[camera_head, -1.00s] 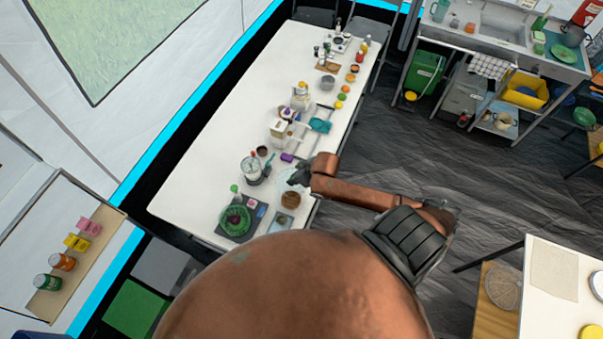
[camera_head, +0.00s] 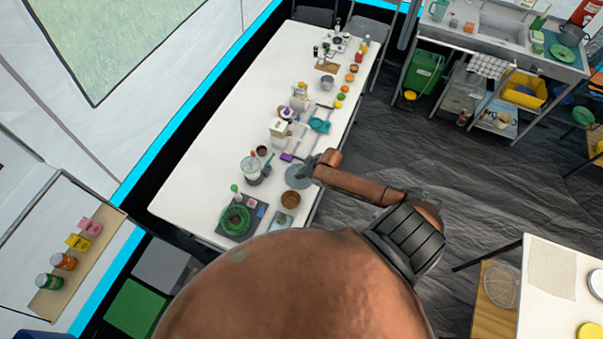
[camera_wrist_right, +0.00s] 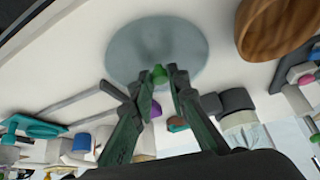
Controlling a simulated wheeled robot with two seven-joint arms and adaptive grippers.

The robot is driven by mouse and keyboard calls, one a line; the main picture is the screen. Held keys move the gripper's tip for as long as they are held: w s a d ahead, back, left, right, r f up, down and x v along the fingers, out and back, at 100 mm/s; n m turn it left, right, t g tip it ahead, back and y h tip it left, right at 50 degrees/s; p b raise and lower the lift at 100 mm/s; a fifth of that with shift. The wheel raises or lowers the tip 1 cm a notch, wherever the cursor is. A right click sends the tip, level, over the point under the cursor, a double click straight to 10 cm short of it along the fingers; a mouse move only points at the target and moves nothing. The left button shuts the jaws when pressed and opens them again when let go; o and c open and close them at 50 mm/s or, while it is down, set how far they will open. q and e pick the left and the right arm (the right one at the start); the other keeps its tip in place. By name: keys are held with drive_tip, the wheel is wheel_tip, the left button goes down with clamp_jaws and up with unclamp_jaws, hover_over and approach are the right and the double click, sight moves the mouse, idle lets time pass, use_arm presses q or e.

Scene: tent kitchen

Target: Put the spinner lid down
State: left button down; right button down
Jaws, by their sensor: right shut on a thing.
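The spinner lid (camera_head: 296,181) is a grey, see-through disc with a small green knob. It is at the right edge of the long white table, under my right gripper (camera_head: 308,171). In the right wrist view the lid (camera_wrist_right: 150,45) lies beyond the fingertips, and my right gripper (camera_wrist_right: 160,76) is shut on its green knob (camera_wrist_right: 158,73). I cannot tell whether the lid touches the tabletop. My left gripper is not in view.
A brown wooden bowl (camera_head: 290,199) stands close in front of the lid, also in the right wrist view (camera_wrist_right: 262,30). A purple-handled utensil (camera_head: 287,157) and a teal item (camera_head: 319,125) lie behind. White table (camera_head: 190,190) is bare at left.

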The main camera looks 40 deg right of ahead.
drive_tip(key=shift+f, duration=0.1)
drive_tip(key=c, duration=1.9)
unclamp_jaws()
drive_tip(key=v, duration=1.2)
